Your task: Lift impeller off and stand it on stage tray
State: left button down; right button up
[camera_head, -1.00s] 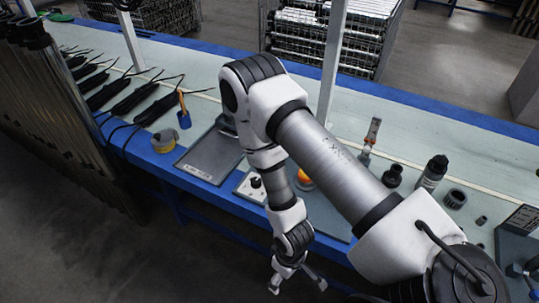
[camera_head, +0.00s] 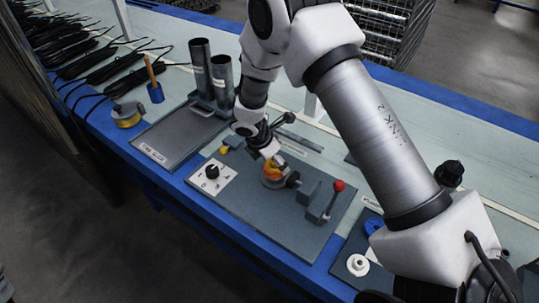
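My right arm comes in from the lower right. Its gripper (camera_head: 268,158) points down at a round orange-yellow part (camera_head: 272,172) on a grey fixture plate (camera_head: 255,210). The fingers are small and partly merge with the part, so I cannot tell whether they touch or grip it. I cannot tell for sure which part is the impeller. A white round, hub-like piece (camera_head: 357,264) lies on a dark plate at the lower right. A flat dark tray (camera_head: 165,143) with a white label on its front edge is left of the fixture. My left gripper is not in view.
Two grey tubes (camera_head: 223,82) stand upright at the tray's back. The fixture carries a black knob on a white panel (camera_head: 212,175) and a red-knobbed lever (camera_head: 338,186).

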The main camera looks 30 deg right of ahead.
jog(key=shift+c, duration=0.4)
jog(key=shift+f, duration=0.1)
jog(key=c, duration=1.5)
jog(key=shift+r+p, duration=0.7)
jog(key=shift+p, duration=0.05)
jog(key=shift+r+p, duration=6.6)
jog(key=shift+r, duration=0.65)
